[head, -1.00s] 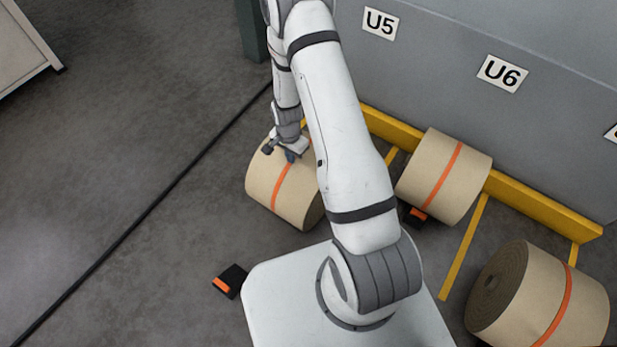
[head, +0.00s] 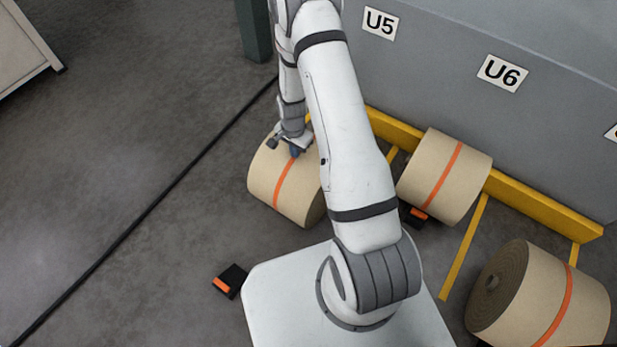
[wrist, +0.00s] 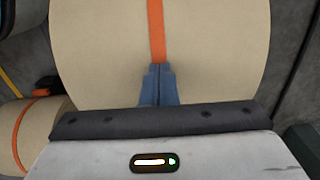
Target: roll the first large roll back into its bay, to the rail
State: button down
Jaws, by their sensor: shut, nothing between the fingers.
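A large kraft roll (head: 285,191) with an orange band lies on its side on the floor at the left, partly hidden behind my arm. My gripper (head: 294,152) is shut and empty, its blue fingertips against or very near the roll's upper side by the band. In the wrist view the shut fingers (wrist: 157,84) point at the orange band of the roll (wrist: 215,50). The yellow rail (head: 393,129) runs along the foot of the grey wall, behind the roll. Whether the roll touches the rail is hidden by my arm.
A second roll (head: 445,178) sits at the rail under the U6 sign (head: 502,73), and a third (head: 540,298) lies at the lower right. A black and orange chock (head: 230,281) lies on the floor in front. Yellow lines (head: 465,245) mark the bays.

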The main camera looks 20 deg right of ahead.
jog(key=shift+w+d+b, duration=0.1)
jog(key=shift+w+d, duration=0.65)
jog(key=shift+d, duration=0.3)
jog(key=shift+w+d+b, duration=0.1)
jog(key=shift+w+d, duration=0.6)
jog(key=shift+d, duration=0.3)
jog(key=shift+w+d+b, duration=0.1)
jog(key=shift+w+d, duration=0.65)
jog(key=shift+d, duration=0.3)
jog(key=shift+w+d+f+b, duration=0.1)
jog(key=shift+w+d+b, duration=0.2)
jog(key=shift+w+d, duration=0.55)
jog(key=shift+w+d+f+b, duration=0.1)
jog(key=shift+w+d+b, duration=0.2)
jog(key=shift+w+d, duration=0.55)
jog(key=shift+s+d, duration=0.2)
jog(key=shift+d, duration=0.1)
jog(key=shift+w+d+b, duration=0.25)
jog(key=shift+w+d, duration=0.45)
jog(key=shift+d, duration=0.25)
jog(key=shift+w+d+b, duration=0.25)
jog(key=shift+w+d, duration=0.45)
jog(key=shift+d, duration=0.25)
jog(key=shift+w+d, duration=0.1)
jog(key=shift+w+d+b, duration=0.35)
jog(key=shift+w+d, duration=0.25)
jog(key=shift+d, duration=0.25)
